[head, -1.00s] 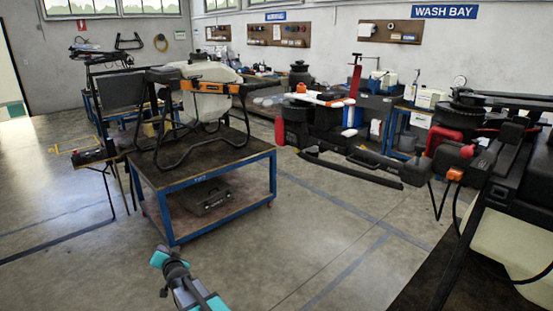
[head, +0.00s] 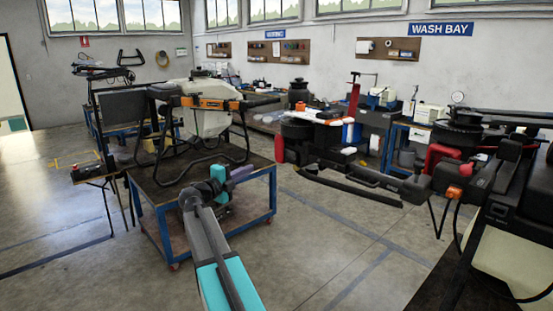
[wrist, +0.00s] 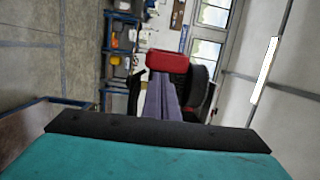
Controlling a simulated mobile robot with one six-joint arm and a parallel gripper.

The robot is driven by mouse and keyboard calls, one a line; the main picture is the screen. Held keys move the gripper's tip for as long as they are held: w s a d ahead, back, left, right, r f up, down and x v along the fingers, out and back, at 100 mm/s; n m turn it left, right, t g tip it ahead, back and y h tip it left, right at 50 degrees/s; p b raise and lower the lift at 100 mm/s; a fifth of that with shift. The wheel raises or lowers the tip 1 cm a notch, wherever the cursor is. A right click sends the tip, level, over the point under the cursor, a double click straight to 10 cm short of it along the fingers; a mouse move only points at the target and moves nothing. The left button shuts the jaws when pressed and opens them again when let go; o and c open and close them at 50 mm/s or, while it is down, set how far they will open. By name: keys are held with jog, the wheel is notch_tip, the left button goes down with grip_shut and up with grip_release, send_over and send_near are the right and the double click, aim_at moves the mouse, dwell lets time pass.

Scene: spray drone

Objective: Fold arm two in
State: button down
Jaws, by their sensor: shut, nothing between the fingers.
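A large dark spray drone (head: 485,205) stands at the right of the head view, with a pale tank below. A black arm (head: 378,179) reaches left from it, ending in a dark motor (head: 297,131) with a red part (head: 279,138) and an orange-and-white propeller (head: 318,115). I cannot read which arm is number two. My gripper (head: 242,171) is raised in front of the blue cart, left of the arm's end and apart from it. In the wrist view its purple-grey fingers (wrist: 163,98) are shut and empty; a red block (wrist: 168,60) and a black round part (wrist: 200,85) show beyond them.
A blue-framed cart (head: 215,229) carries a frame with a white tank (head: 210,122) behind my gripper. A small table (head: 95,172) stands at left. Benches with tools line the back wall.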

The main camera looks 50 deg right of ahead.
jog(key=shift+s+d+r+m+g, duration=0.25)
jog(key=shift+s+d+m+g, duration=0.05)
jog(key=shift+s, duration=0.2)
jog(key=shift+d, duration=0.15)
jog(key=p, duration=0.5)
send_near(279, 156)
jog(key=d, duration=0.5)
jog(key=shift+w+r, duration=0.2)
jog(key=shift+d+f, duration=0.15)
jog(key=shift+d, duration=0.55)
